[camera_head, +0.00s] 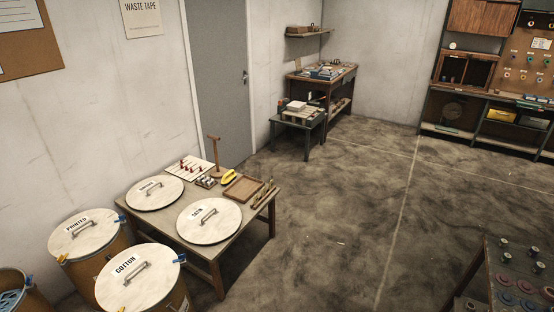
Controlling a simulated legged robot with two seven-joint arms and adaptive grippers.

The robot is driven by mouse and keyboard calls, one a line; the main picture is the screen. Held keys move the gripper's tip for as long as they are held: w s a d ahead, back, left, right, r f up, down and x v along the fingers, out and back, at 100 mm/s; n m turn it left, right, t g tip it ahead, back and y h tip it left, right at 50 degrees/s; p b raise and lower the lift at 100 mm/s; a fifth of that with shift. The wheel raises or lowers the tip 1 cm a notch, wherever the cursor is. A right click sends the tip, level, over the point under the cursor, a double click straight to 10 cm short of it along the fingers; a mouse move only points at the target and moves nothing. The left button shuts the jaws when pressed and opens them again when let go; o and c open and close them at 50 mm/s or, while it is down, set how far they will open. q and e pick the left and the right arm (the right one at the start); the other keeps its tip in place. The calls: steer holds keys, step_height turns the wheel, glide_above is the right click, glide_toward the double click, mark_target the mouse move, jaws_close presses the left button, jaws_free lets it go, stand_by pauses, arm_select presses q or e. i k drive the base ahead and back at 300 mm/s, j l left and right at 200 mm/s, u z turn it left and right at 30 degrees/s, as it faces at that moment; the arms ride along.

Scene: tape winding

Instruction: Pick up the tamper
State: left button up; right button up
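A wooden T-shaped tool, which looks like the tamper (216,157), stands upright at the back of a low wooden table (253,222) on the left. Its crossbar handle is at the top and its foot is partly hidden by small items in front. Neither of my grippers shows in the head view.
On the table are two round white lids (209,221), a white board with red pegs (190,167), a yellow object (229,176) and a wooden tray (243,188). Lidded drums (140,278) crowd the front left. The middle floor is clear.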

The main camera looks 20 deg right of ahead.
mark_target(218, 172)
steer(key=z, duration=0.25)
steer(key=i+l+z, duration=0.15)
steer(key=i+z, duration=0.25)
steer(key=i, duration=0.3)
steer(key=i+z, duration=0.4)
steer(key=i, duration=0.25)
steer(key=i+j+z, duration=0.3)
steer(key=i+z, duration=0.15)
steer(key=i, duration=0.2)
steer(key=i+l+z, duration=0.15)
steer(key=i, duration=2.05)
steer(key=i+j+u, duration=0.15)
steer(key=i+u, duration=0.7)
steer(key=i, duration=0.15)
steer(key=i+l+u, duration=0.2)
steer(key=i+u, duration=0.25)
steer(key=i+l+u, duration=0.4)
steer(key=i+j+u, duration=0.1)
steer(key=i+u, duration=0.15)
steer(key=u, duration=0.2)
steer(key=i+u, duration=0.3)
steer(key=u, duration=0.2)
steer(key=i+l+u, duration=0.15)
steer(key=u, duration=0.3)
steer(key=i+l+u, duration=0.25)
steer(key=u, duration=0.25)
steer(key=i+l+u, duration=0.25)
steer(key=u, duration=0.2)
